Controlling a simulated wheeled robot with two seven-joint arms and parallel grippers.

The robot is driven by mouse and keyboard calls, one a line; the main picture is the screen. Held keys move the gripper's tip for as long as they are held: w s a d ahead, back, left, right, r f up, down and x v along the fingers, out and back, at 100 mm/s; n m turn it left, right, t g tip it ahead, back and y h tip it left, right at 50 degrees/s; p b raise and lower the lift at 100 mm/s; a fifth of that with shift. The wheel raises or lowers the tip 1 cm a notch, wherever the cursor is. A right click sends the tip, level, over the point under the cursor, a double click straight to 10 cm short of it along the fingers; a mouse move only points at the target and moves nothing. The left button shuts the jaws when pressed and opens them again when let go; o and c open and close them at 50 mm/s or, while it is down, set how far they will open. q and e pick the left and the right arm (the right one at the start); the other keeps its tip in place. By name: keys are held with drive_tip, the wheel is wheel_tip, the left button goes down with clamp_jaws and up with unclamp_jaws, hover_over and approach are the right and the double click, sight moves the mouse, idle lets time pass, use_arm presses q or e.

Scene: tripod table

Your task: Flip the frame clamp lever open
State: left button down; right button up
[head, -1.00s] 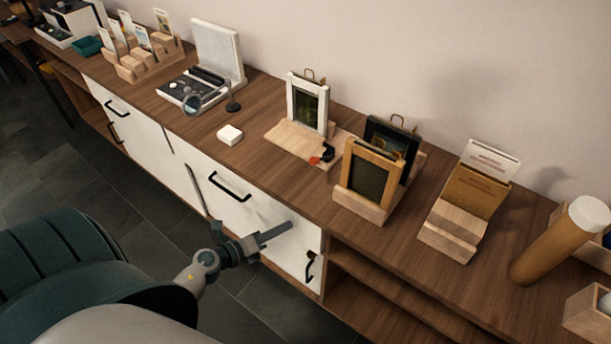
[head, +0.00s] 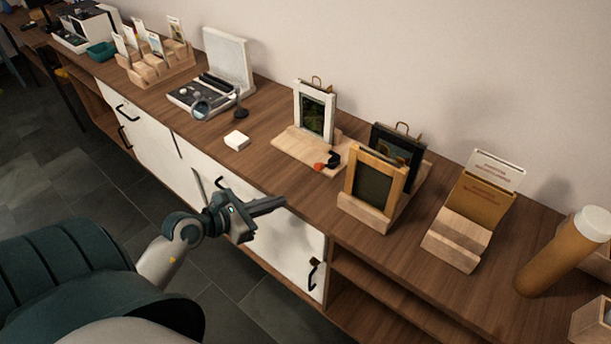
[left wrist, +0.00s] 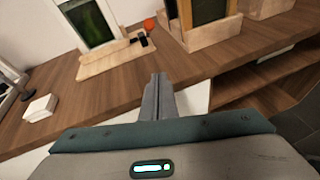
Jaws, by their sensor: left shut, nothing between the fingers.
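The white-framed picture (head: 314,112) stands on a light wooden base board (head: 293,148) on the cabinet top. A small black clamp with a red-orange lever tip (head: 320,166) sits at the board's front right corner. In the left wrist view the lever's red tip (left wrist: 150,24) and black clamp body (left wrist: 141,38) show near the top. My left gripper (head: 281,203) is shut and empty, in front of the cabinet edge and short of the clamp. Its closed fingers (left wrist: 157,80) point toward the board in the left wrist view. My right gripper is not in view.
A wooden-framed picture (head: 376,184) in a wooden stand is close right of the clamp, with a black frame (head: 396,146) behind it. A white block (head: 236,140) lies to the left. The cabinet top in front of the board is bare.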

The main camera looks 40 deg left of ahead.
use_arm(q)
drive_tip(key=r, duration=0.1)
drive_tip(key=a+r+m, duration=0.1)
drive_tip(key=r+m+y, duration=0.1)
drive_tip(key=shift+s+a+r, duration=0.2)
drive_tip(key=shift+s+a, duration=0.1)
drive_tip(key=shift+s, duration=0.1)
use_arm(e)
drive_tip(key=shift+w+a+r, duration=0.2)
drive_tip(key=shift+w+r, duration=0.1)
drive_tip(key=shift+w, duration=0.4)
use_arm(q)
drive_tip(key=shift+w, duration=0.1)
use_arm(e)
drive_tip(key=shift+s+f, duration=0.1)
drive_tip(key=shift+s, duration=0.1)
